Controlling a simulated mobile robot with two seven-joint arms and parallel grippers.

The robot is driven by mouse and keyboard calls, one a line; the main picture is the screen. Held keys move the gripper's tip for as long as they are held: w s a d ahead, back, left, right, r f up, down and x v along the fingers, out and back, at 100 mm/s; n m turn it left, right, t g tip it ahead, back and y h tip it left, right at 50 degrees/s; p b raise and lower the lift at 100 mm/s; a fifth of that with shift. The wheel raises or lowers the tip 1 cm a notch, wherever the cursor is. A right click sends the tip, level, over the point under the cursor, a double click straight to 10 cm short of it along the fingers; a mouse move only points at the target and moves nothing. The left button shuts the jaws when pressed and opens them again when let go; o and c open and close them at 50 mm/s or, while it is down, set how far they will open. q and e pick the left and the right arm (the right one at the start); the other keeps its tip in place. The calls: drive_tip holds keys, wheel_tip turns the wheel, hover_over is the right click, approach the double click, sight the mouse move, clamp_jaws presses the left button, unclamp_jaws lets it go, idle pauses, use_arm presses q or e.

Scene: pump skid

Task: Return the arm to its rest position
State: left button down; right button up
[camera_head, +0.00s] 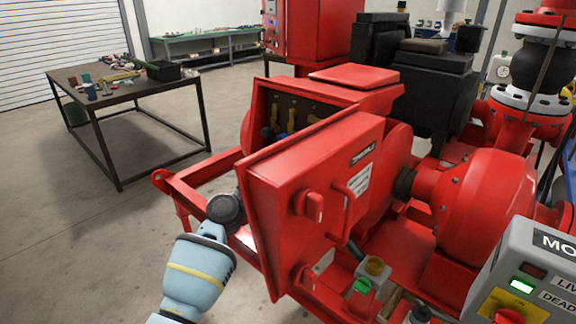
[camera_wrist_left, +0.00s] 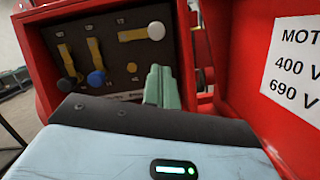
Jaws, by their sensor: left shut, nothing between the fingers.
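My left arm (camera_head: 200,268) comes in from the bottom left of the head view, its dark wrist joint beside the left edge of the open red box door. The door hides my left gripper there. In the left wrist view my left gripper (camera_wrist_left: 158,84) is shut and empty, its green fingers upright before the open terminal box. The box's dark panel (camera_wrist_left: 112,90) carries yellow links and a black, a blue and a white knob (camera_wrist_left: 156,31). The fingers appear just below the white knob; I cannot tell whether they touch anything. My right gripper is not in view.
The red door (camera_head: 300,215) stands open close to my arm. The red pump casing (camera_head: 485,205) and a grey switch box (camera_head: 525,280) with a lit green lamp are at the right. A dark table (camera_head: 115,95) with small parts stands far left. The floor left of my arm is clear.

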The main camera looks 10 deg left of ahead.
use_arm(q)
drive_tip(key=shift+w+d, duration=0.1)
drive_tip(key=shift+d, duration=0.05)
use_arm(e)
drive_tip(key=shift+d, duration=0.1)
